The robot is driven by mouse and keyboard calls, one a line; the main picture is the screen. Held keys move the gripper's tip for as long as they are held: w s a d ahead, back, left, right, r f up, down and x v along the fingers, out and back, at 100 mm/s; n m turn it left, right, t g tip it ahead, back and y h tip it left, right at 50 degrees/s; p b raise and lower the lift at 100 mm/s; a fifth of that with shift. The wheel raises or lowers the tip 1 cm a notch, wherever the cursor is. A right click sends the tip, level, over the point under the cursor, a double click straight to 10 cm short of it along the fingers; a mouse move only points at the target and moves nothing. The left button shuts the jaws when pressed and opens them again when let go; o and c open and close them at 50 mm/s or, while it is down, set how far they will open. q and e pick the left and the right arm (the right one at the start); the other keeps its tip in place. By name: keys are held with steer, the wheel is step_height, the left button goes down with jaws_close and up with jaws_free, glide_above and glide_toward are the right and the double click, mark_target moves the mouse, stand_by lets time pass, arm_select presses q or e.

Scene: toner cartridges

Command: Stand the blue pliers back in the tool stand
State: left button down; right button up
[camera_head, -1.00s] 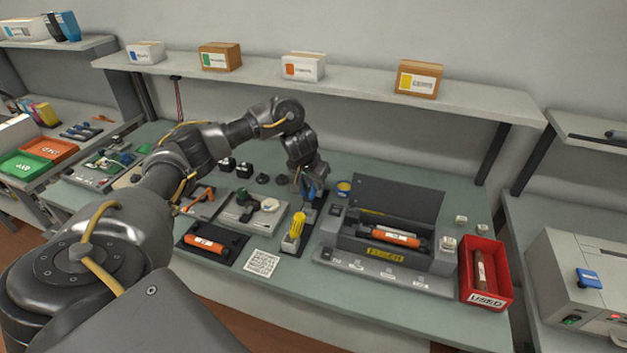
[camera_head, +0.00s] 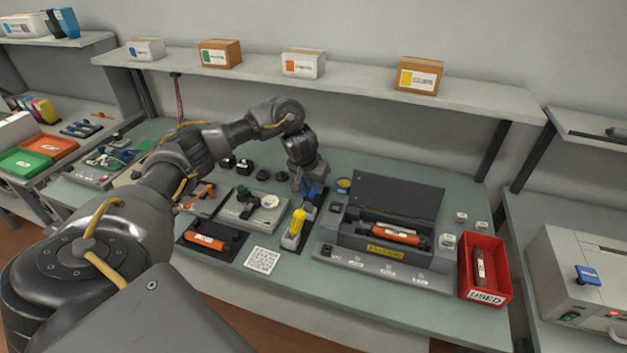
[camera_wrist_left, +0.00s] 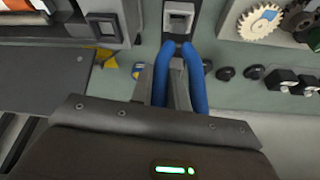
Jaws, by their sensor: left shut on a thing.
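Whether the pliers touch the block cannot be told. My right gripper is not in view.
The open fuser box (camera_head: 345,238) stands to the right of the mat. A red USED bin (camera_head: 505,268) is farther right. A tape roll (camera_head: 343,185) lies behind, and black knobs (camera_head: 263,177) lie to the left. A gear tray (camera_head: 250,218) is left of the stand.

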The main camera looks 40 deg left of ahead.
mark_target(313, 189)
arm_select(q)
steer(key=shift+f, duration=1.25)
steer(key=shift+p, duration=0.45)
steer(key=shift+f, duration=0.75)
stand_by(1.0)
steer(key=c, duration=1.3)
jaws_free()
